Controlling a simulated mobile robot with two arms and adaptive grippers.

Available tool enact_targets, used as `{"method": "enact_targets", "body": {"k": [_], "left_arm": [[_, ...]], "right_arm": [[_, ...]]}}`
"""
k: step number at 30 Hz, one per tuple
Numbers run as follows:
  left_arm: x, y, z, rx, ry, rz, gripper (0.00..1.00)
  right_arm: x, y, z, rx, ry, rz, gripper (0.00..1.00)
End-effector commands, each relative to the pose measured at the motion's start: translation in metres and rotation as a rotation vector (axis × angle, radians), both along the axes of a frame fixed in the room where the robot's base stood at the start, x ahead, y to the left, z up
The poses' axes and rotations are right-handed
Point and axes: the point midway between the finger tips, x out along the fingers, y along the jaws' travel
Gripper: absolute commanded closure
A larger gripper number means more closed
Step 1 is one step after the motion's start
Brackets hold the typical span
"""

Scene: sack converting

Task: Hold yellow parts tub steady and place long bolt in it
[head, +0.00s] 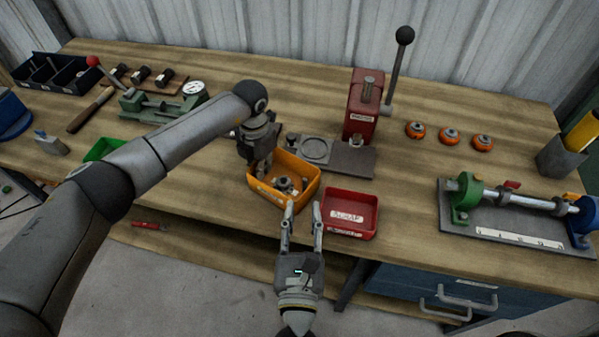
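The yellow parts tub (308,187) sits near the front edge of the bench, with several metal parts inside. My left gripper (262,168) reaches down to the tub's back left rim; its fingers overlap in the view, so I cannot tell whether they grip the wall. My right gripper (304,207) is open, with nothing visible between its fingers. Its fingertips are in front of the yellow tub's front right corner and by the red tub's left side. I cannot make out a long bolt.
A red tub (369,222) with a label stands just right of the yellow one. A red press (364,108) on a grey base stands behind. A roller fixture (505,232) lies at right, and orange-rimmed wheels (449,136) behind it. A green tub (101,148) is partly hidden by my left arm.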

Motion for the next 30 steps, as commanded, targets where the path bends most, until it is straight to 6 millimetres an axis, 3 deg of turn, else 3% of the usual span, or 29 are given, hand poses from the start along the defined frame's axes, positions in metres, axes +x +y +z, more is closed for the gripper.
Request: {"method": "enact_targets", "body": {"k": [1,6,17,20,30], "left_arm": [[0.0,-0.001,0.001,-0.001,-0.002,0.0,0.89],[0.0,0.0,0.0,-0.001,-0.001,0.0,0.7],[0.001,0.0,0.005,0.0,-0.002,-0.001,0.7],[0.002,0.0,0.017,-0.001,-0.004,0.0,0.7],[0.001,0.0,0.087,0.0,-0.004,-0.001,0.7]], "right_arm": [[0.0,0.0,0.0,0.0,0.0,0.0,0.7],[0.0,0.0,0.0,0.0,0.0,0.0,0.7],[0.0,0.0,0.0,0.0,0.0,0.0,0.7],[0.0,0.0,0.0,0.0,0.0,0.0,0.7],[0.0,0.0,0.0,0.0,0.0,0.0,0.7]]}}
